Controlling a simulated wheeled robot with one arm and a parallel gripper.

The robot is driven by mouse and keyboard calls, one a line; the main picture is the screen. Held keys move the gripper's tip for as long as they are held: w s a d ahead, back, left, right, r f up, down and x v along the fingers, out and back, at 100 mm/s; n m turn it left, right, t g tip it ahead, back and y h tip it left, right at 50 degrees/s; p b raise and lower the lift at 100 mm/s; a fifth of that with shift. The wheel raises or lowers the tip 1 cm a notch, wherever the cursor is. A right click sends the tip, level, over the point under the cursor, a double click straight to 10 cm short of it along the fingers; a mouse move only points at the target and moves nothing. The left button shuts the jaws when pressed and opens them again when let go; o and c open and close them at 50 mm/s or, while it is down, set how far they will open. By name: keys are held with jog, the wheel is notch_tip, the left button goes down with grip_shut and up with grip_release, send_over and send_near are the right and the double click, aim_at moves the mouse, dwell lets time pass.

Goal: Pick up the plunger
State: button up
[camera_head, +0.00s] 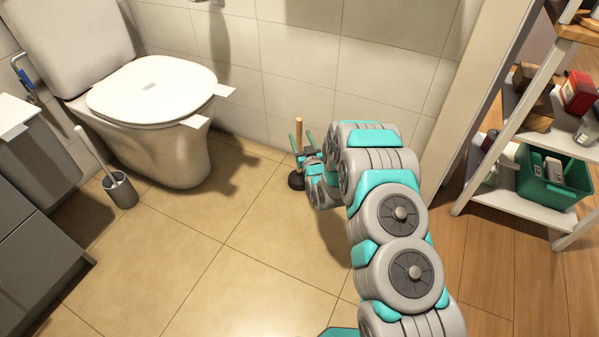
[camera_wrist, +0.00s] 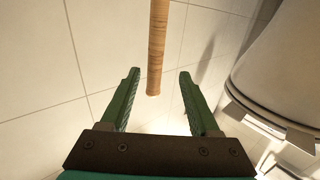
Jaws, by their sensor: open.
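The plunger stands upright on the tiled floor near the wall. Its wooden handle (camera_head: 298,132) rises above a dark rubber cup (camera_head: 296,181), which is partly hidden by my arm. My gripper (camera_head: 301,139) is at the handle, open, with its green fingers pointing toward the wall. In the wrist view the handle (camera_wrist: 157,45) shows between the two spread fingers of my gripper (camera_wrist: 160,75), with its end visible and a gap on each side. The cup is out of the wrist view.
A white toilet (camera_head: 165,140) stands to the left, with a toilet brush in a grey holder (camera_head: 120,190) beside it. A grey cabinet (camera_head: 35,250) is at far left. A white shelf (camera_head: 515,200) with a green bin (camera_head: 550,180) stands at right. The middle floor is clear.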

aim_at(300, 130)
jog(key=x, duration=0.3)
jog(key=shift+w+d+r, duration=0.15)
jog(key=shift+w+d, duration=0.05)
jog(key=shift+w, duration=0.25)
jog(key=shift+w+a, duration=0.2)
jog(key=shift+w, duration=0.35)
grip_shut()
